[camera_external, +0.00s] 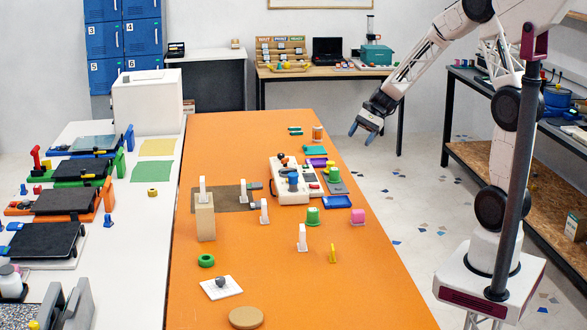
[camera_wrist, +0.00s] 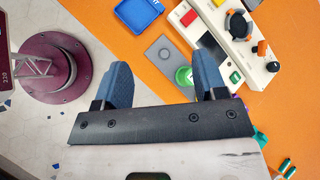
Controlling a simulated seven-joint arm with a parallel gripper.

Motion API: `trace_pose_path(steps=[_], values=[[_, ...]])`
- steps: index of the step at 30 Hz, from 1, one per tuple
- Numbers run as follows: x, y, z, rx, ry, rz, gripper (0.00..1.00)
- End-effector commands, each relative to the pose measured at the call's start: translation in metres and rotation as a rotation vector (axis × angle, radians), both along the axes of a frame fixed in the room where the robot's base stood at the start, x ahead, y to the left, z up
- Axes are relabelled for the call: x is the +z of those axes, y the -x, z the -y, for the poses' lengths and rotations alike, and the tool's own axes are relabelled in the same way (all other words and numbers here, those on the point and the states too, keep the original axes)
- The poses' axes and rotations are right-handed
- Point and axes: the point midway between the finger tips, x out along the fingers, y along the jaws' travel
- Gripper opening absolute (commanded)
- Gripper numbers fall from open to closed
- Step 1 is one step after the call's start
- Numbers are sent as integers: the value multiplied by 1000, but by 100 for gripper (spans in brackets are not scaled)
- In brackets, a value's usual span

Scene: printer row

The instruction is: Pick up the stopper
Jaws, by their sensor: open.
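No thing is plainly marked as the stopper, and I cannot tell which one it is. Small candidates on the orange table include a green cup-shaped piece (camera_external: 313,216), a second green one (camera_external: 334,175) and a pink block (camera_external: 358,215). A dark grey knob-like piece (camera_external: 220,282) sits on a white tile at the front left. My gripper (camera_external: 366,130) is open and empty, raised beyond the table's right edge. In the wrist view its two blue fingers (camera_wrist: 166,78) are apart; a green piece (camera_wrist: 183,76) on the table shows between them, lower down.
A white control box (camera_external: 290,185) with knobs and buttons stands mid-table, also in the wrist view (camera_wrist: 220,35). A blue tray (camera_external: 337,202) lies beside it. White upright posts (camera_external: 302,238) and a tan block (camera_external: 205,222) stand nearer. The table's front right is clear.

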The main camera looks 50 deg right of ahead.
Motion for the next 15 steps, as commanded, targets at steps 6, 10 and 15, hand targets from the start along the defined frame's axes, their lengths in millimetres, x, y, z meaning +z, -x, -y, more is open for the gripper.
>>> trace_pose_path(steps=[6, 10, 15], values=[[-36, -42, 29, -164, -130, -76, 65], [-58, -64, 47, -261, -206, -118, 65], [-90, -92, 74, -389, -307, -169, 65]])
